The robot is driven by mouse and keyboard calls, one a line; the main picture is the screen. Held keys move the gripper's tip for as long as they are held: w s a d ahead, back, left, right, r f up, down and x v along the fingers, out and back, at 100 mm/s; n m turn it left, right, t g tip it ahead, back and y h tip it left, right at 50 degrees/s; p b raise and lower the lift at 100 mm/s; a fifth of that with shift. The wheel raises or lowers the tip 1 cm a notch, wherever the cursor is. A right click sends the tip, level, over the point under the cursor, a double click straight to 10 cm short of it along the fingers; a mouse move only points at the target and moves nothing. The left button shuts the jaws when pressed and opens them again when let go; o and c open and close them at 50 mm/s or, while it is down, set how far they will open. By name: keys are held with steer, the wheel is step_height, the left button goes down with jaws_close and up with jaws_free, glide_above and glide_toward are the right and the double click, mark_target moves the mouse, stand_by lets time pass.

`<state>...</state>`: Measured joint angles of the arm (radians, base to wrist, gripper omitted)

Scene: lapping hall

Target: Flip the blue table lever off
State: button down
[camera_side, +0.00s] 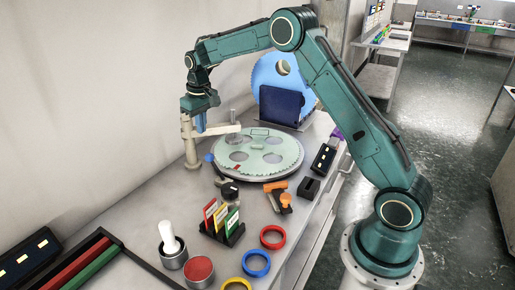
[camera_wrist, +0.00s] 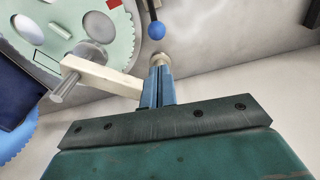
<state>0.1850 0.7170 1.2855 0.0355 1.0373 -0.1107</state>
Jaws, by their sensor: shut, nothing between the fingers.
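The blue table lever shows in the wrist view as a blue ball knob (camera_wrist: 156,31) on a thin dark rod, beside the rim of the pale green disc (camera_wrist: 107,38). In the side view its small blue knob (camera_side: 208,157) is at the left edge of the round table. My gripper (camera_side: 201,130) points down above and behind the knob, close to a beige post (camera_side: 190,150). Its blue fingers (camera_wrist: 159,72) are together, empty, and apart from the knob. I cannot tell which position the lever is in.
The post's beige arm (camera_wrist: 112,80) reaches over the disc beside my fingers, with a metal cylinder (camera_wrist: 65,87) at its end. A black knob (camera_side: 229,190), card rack (camera_side: 223,225) and several rings stand in front. A large blue disc (camera_side: 268,75) stands behind.

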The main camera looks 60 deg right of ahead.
mark_target(216, 167)
steer(key=shift+f, duration=0.15)
step_height(216, 167, down, 10)
steer(key=shift+w+d+r, duration=0.2)
steer(key=shift+w, duration=0.25)
